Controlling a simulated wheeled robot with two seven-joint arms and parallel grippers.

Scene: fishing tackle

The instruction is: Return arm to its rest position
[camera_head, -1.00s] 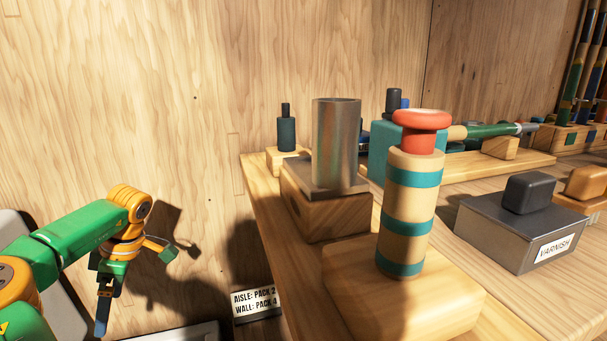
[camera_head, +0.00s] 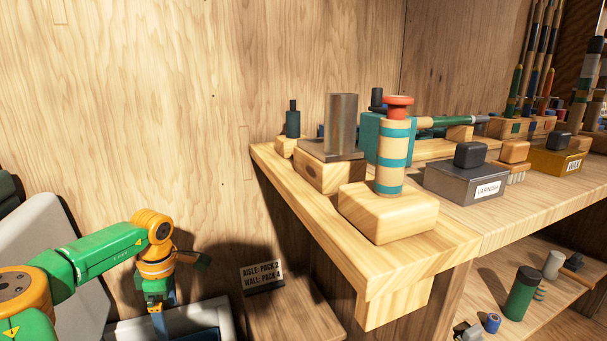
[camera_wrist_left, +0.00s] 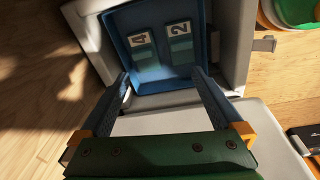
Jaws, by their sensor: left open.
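My left arm comes in from the left in the head view, green with orange joints, bent at the elbow. My left gripper (camera_head: 157,325) points down at the lower left, partly cut off by the bottom edge. In the left wrist view its two blue fingers (camera_wrist_left: 165,95) are spread apart with nothing between them. Beyond them is a blue tray (camera_wrist_left: 140,82) in a pale grey housing, holding two teal tags (camera_wrist_left: 180,45) marked 4 and 2. My right gripper is in neither view.
A wooden workbench (camera_head: 440,240) stands at the right, with a striped float on a block (camera_head: 390,215), a metal cylinder (camera_head: 341,120) and a VARNISH box (camera_head: 465,185). A sign (camera_head: 262,275) reads "AISLE: PACK 2, WALL: PACK 4". A lower shelf (camera_head: 550,300) holds small items. A plywood wall (camera_head: 120,120) is behind.

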